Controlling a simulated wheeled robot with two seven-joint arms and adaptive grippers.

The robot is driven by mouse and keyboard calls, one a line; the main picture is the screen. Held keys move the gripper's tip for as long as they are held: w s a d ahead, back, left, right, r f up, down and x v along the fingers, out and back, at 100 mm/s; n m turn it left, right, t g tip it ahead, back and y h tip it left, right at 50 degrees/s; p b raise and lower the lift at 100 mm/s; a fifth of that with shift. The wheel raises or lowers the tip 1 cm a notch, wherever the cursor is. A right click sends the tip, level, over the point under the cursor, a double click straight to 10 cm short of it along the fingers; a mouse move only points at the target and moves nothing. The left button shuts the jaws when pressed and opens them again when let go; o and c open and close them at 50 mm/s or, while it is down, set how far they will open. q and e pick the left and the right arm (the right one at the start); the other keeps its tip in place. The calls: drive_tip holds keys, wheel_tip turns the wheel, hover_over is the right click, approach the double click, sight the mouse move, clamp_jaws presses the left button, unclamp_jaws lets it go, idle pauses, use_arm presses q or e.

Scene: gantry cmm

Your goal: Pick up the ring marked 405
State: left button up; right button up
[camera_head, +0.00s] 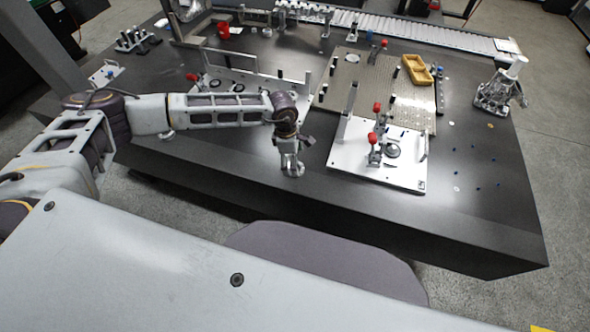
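No marking 405 can be read at this size. A grey ring-shaped part (392,150) sits on the white fixture plate (350,165) beside red-tipped clamps (374,138). Small dark rings (213,85) lie on another light fixture plate at the back left. My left arm comes in from the left, and my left gripper (292,172) points down near the table's front edge, left of the white plate. Its fingers are small and blurred, so I cannot tell whether they are open or hold anything. My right gripper is not in view.
The dark table (470,215) is bare at its front right except for small blue pins. A perforated plate (350,85) bears a yellow tray (417,69). A metal device (497,93) stands at the right edge. A roller conveyor (420,33) runs along the back.

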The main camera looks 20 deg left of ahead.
use_arm(q)
drive_tip(key=shift+w+d+f, duration=0.1)
drive_tip(key=shift+w+f, duration=0.1)
drive_tip(key=shift+f, duration=1.1)
drive_tip(key=shift+w+d+f, duration=0.1)
drive_tip(key=shift+w+f, duration=0.05)
drive_tip(key=shift+f, duration=1.15)
drive_tip(key=c, duration=1.4)
drive_tip(key=shift+r, duration=0.15)
wheel_tip(320, 180, up, 10)
drive_tip(key=shift+f, duration=0.1)
drive_tip(key=shift+w+a, duration=0.1)
drive_tip(key=shift+w, duration=0.05)
